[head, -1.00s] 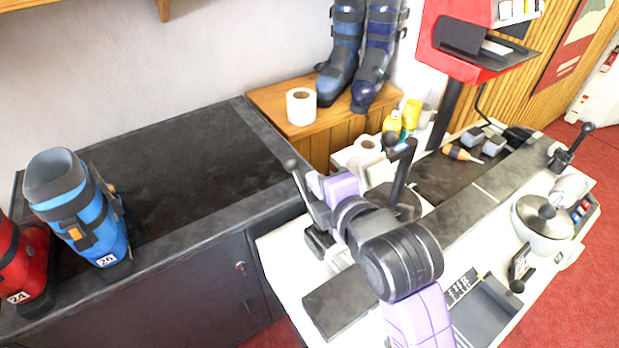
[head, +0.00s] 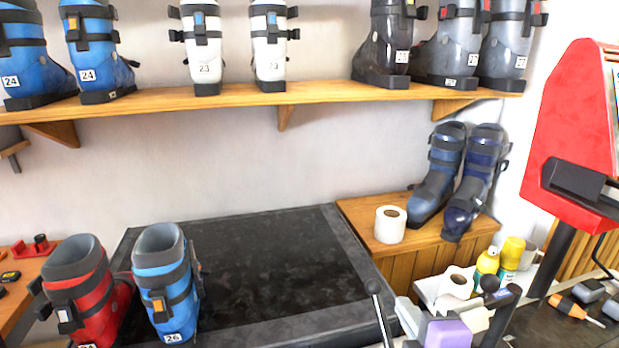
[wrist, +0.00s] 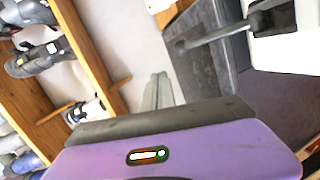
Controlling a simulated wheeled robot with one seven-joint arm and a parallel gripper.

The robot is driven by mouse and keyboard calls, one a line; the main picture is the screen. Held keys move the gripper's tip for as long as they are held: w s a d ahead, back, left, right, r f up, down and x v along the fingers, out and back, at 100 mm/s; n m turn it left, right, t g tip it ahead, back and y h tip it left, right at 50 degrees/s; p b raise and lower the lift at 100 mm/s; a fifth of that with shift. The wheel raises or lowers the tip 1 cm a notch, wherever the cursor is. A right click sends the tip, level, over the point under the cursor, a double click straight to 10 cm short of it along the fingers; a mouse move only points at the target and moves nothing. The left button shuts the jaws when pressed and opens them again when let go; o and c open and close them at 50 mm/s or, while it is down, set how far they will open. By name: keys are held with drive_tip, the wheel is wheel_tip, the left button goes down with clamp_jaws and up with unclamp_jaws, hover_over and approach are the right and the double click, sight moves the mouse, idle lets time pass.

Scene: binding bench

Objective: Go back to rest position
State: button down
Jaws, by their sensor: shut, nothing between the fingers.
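My gripper (wrist: 159,84) shows in the wrist view as grey fingers close together beyond the purple wrist housing, shut and empty. It points toward the pale wall, with the wooden shelf to its left in that view. In the head view only a purple part of my arm shows at the bottom right, and the fingers cannot be made out there.
A dark bench top (head: 270,265) is mostly clear, with a red boot (head: 88,300) and a blue boot (head: 165,285) at its left. A wall shelf (head: 250,95) holds several boots. A paper roll (head: 389,228) and dark blue boots (head: 437,185) stand on a wooden box. A red machine (head: 575,130) stands right.

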drive_tip(key=s+f+m, duration=0.3)
drive_tip(key=s+m, duration=0.2)
drive_tip(key=s, duration=0.6)
drive_tip(key=s+d+f+m, duration=0.1)
drive_tip(key=s+f+m, duration=0.3)
drive_tip(key=s, duration=0.8)
drive_tip(key=s+f+m, duration=0.4)
drive_tip(key=s+m, duration=0.4)
drive_tip(key=s, duration=0.4)
drive_tip(key=shift+s+d+f, duration=0.15)
drive_tip(key=shift+d+f, duration=0.05)
drive_tip(key=shift+d, duration=0.2)
